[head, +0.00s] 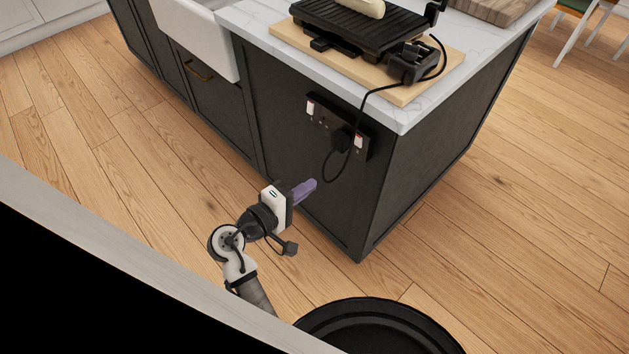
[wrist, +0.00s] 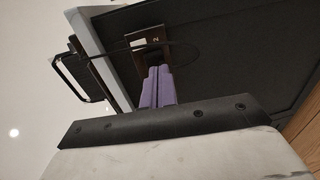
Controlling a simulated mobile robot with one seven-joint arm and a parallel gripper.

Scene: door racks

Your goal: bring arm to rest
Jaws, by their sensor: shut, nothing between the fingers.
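My gripper (head: 306,189) has purple fingers that are shut with nothing between them. In the head view it is at the end of my bent arm, low beside the dark side panel of the kitchen island (head: 420,175), below a wall socket. Whether the fingertips touch the panel I cannot tell. In the wrist view the purple fingers (wrist: 158,88) lie side by side, pointing toward the socket (wrist: 150,45), with the picture turned sideways.
A black grill (head: 355,22) stands on a wooden board (head: 405,95) on the white countertop (head: 405,122). Its cord hangs in a loop to the socket (head: 340,130), close above my gripper. A white sink (head: 195,35) is at the left. Open wooden floor (head: 110,120) lies left and right.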

